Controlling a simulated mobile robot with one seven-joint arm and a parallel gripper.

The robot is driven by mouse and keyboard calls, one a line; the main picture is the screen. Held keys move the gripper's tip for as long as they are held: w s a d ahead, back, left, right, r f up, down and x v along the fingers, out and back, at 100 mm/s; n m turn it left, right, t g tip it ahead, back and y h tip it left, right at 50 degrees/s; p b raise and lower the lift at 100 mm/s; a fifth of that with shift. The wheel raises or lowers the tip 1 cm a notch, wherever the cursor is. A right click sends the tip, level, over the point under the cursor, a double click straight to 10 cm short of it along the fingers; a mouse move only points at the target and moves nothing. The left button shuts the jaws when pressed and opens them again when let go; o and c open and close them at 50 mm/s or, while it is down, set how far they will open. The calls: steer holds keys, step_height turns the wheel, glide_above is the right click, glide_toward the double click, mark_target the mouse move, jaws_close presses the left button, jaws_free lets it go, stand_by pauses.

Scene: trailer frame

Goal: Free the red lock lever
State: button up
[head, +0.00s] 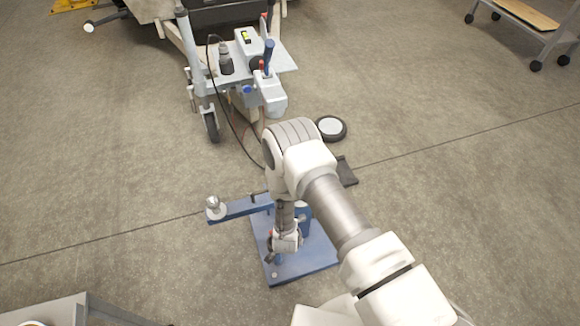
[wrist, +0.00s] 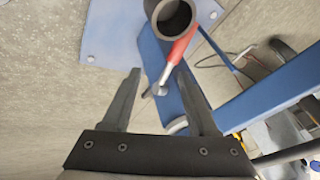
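The red lock lever (wrist: 181,47) shows in the wrist view, slanting down and left from beside a dark round tube (wrist: 175,15) to a grey metal rod. My gripper (wrist: 160,70) is open, and its two dark fingers point toward the lever. The lever's lower end and the rod appear between the fingertips, but I cannot tell whether either finger touches them. In the head view my gripper (head: 284,244) is low over the blue stand (head: 292,272), and the arm hides much of the stand; the lever is not clear there.
A blue bar (head: 238,208) with a metal tow ball (head: 213,205) sticks out left of the stand. A trailer frame (head: 205,80) with tools on its shelf stands behind. A black wheel (head: 331,128) lies on the floor. Open floor lies left and right.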

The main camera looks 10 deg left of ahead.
steer(key=w+r+p, duration=0.2)
steer(key=w+r, duration=0.1)
steer(key=r, duration=0.9)
steer(key=w+a+r+n+y+p, duration=0.1)
steer(key=w+r+p, duration=0.2)
steer(key=r, duration=0.9)
steer(key=shift+w+a+r+g, duration=0.25)
steer(key=shift+w+a+g, duration=0.05)
steer(key=shift+w, duration=0.45)
